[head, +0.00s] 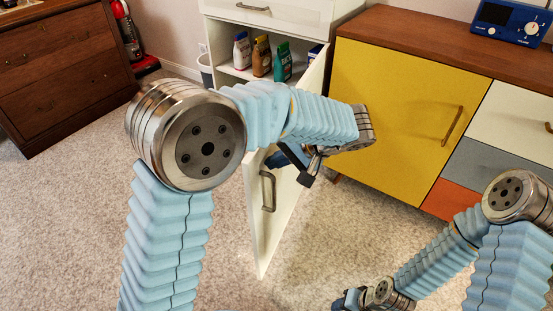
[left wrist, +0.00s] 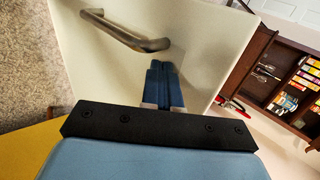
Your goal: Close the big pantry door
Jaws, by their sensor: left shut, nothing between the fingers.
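The big pantry door (head: 262,235) is a white panel that stands open from the white pantry cabinet (head: 285,20), swung out over the carpet. Its metal bar handle (head: 268,190) shows in the head view, and it also shows in the left wrist view (left wrist: 125,32). My left gripper (head: 303,168) is beside the door, partly hidden by my left arm. In the left wrist view its blue fingers (left wrist: 162,85) are together and empty, close to the door's face beside the handle; contact cannot be told. My right gripper (head: 345,301) is low at the bottom edge, its fingers mostly out of frame.
A sideboard with a yellow door (head: 395,105) stands to the right, with a blue radio-like device (head: 510,22) on top. A brown drawer chest (head: 60,75) is at the left. Carpet is open left of the door.

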